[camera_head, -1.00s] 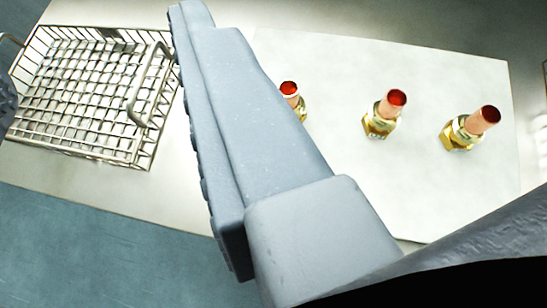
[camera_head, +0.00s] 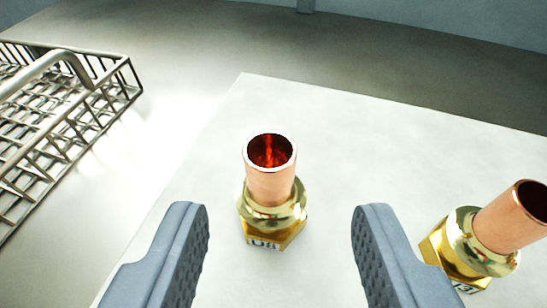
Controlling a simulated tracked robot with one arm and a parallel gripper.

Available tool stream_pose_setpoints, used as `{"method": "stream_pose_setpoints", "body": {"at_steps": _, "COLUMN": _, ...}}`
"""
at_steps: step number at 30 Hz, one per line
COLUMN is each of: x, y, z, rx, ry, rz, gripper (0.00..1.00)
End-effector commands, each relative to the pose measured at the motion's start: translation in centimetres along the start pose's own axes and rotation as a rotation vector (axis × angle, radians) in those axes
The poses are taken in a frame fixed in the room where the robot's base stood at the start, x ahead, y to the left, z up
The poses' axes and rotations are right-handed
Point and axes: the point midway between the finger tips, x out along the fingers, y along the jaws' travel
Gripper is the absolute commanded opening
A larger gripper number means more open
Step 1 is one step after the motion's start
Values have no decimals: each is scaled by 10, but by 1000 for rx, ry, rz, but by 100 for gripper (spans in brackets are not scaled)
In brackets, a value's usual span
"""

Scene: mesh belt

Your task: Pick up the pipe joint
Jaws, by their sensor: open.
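A pipe joint (camera_head: 270,195) stands upright on a pale mat, with a copper tube on top, a red inside and a brass hex base with partly readable dark marks. My gripper (camera_head: 281,222) is open, with one grey finger on each side of this joint. The fingers look apart from it, and nothing is between them but the joint. A second pipe joint (camera_head: 476,240) of the same kind stands to the right, outside the right finger, leaning in the view.
The pale mat (camera_head: 330,125) is clear behind the joints. A wire mesh basket (camera_head: 95,125) with a raised handle stands at the left on the lighter surface. A grey floor area lies beyond the far edge.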

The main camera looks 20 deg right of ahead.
Motion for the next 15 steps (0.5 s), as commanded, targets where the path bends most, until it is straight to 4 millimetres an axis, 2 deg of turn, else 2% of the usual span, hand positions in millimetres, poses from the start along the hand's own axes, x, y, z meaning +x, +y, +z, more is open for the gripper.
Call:
{"method": "stream_pose_setpoints", "body": {"at_steps": 8, "x": 12, "y": 0, "z": 1, "rx": 0, "ry": -3, "rz": 1, "gripper": 45}}
{"method": "stream_pose_setpoints", "body": {"at_steps": 15, "x": 36, "y": -5, "z": -1, "rx": 3, "ry": 0, "rz": 0, "gripper": 45}}
